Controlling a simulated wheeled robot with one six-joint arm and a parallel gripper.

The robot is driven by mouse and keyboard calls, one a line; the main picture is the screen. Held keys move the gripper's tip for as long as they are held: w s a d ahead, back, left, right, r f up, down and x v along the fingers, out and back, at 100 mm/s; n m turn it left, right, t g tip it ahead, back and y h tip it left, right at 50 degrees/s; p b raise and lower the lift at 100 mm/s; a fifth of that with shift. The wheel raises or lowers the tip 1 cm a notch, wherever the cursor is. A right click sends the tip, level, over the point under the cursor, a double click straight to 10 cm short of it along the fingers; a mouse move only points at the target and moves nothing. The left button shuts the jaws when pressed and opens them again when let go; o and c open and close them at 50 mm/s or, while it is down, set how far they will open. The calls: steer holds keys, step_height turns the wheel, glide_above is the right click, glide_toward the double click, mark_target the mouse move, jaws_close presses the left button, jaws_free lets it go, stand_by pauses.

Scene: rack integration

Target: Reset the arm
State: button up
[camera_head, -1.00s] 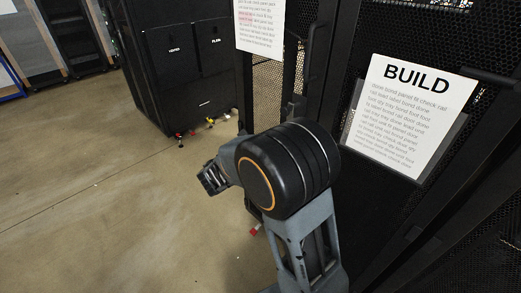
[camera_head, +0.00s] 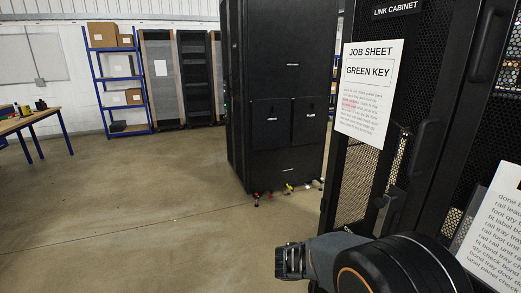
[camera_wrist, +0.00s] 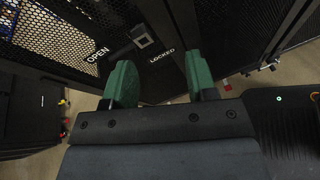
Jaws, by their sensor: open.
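My arm (camera_head: 405,268) shows at the lower right of the head view, with a black joint and a grey link reaching left. My gripper (camera_wrist: 161,82) shows in the wrist view with two green fingers set apart and nothing between them. Beyond the fingers is a dark mesh cabinet door with a small grey latch piece (camera_wrist: 141,36) between the words OPEN and LOCKED. I cannot tell how far the fingers are from the door; no contact is clear.
The link cabinet (camera_head: 470,110) stands close on the right, carrying a job sheet (camera_head: 368,90) reading GREEN KEY. A tall black cabinet (camera_head: 285,80) stands behind, with small coloured items at its foot. A workbench (camera_head: 28,120) and blue shelf (camera_head: 122,95) are farther left. The floor (camera_head: 130,205) is clear.

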steer(key=s+a+r+m+g+y+p, duration=0.1)
steer(key=s+a+m+g+y+p, duration=0.4)
steer(key=s+m+y, duration=0.6)
steer(key=s+a+r+m+t+y+p, duration=0.1)
steer(key=a+r+m+t+y+p, duration=0.1)
steer(key=r+m+t, duration=0.4)
steer(key=shift+a+r+y+p, duration=0.35)
steer(key=shift+a+r, duration=0.4)
steer(key=shift+r, duration=1.3)
steer(key=shift+s, duration=0.1)
